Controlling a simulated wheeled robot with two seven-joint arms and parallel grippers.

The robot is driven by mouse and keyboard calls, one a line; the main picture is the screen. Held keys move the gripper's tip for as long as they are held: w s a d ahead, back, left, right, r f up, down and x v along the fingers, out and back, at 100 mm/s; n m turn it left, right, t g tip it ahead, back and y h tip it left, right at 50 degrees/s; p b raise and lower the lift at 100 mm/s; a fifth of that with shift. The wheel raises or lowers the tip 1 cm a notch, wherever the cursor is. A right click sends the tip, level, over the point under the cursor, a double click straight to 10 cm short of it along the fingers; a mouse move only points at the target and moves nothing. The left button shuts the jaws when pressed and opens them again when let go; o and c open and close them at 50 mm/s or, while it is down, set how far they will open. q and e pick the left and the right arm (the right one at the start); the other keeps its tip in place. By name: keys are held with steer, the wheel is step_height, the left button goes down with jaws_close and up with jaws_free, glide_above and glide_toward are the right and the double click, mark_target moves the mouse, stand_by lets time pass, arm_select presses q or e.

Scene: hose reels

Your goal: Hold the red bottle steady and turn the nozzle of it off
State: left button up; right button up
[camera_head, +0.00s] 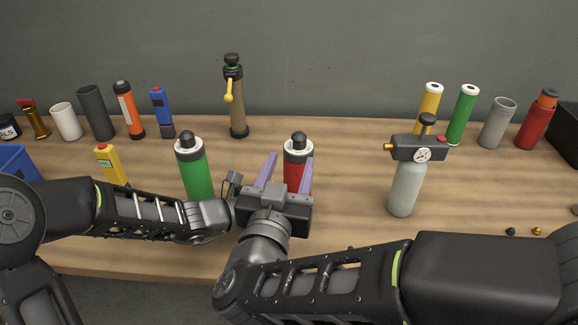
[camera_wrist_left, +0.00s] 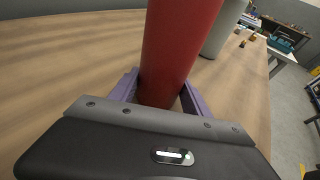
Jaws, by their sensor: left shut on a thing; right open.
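The red bottle (camera_head: 294,174) stands upright on the wooden table, with a white collar and a black nozzle (camera_head: 298,139) on top. In the left wrist view, my left gripper (camera_wrist_left: 160,92) is shut on the red bottle's body (camera_wrist_left: 176,45), a purple finger on each side. In the head view the left hand is mostly hidden behind my right gripper. My right gripper (camera_head: 288,160) is open, its purple fingers apart in front of and around the bottle's image, below the nozzle. Whether it touches the bottle cannot be told.
A green bottle (camera_head: 194,172) with a similar cap stands close on the left. A grey bottle with a gauge (camera_head: 405,185) stands to the right. A brown bottle with a yellow handle (camera_head: 237,105) is behind. Several tubes line the back; the table between the red and grey bottles is clear.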

arm_select(q)
steer(key=o, duration=1.1)
steer(key=shift+c, duration=0.2)
steer(key=v, duration=1.1)
steer(key=shift+a+r, duration=0.1)
steer(key=shift+r, duration=0.05)
steer(key=shift+s+a, duration=0.3)
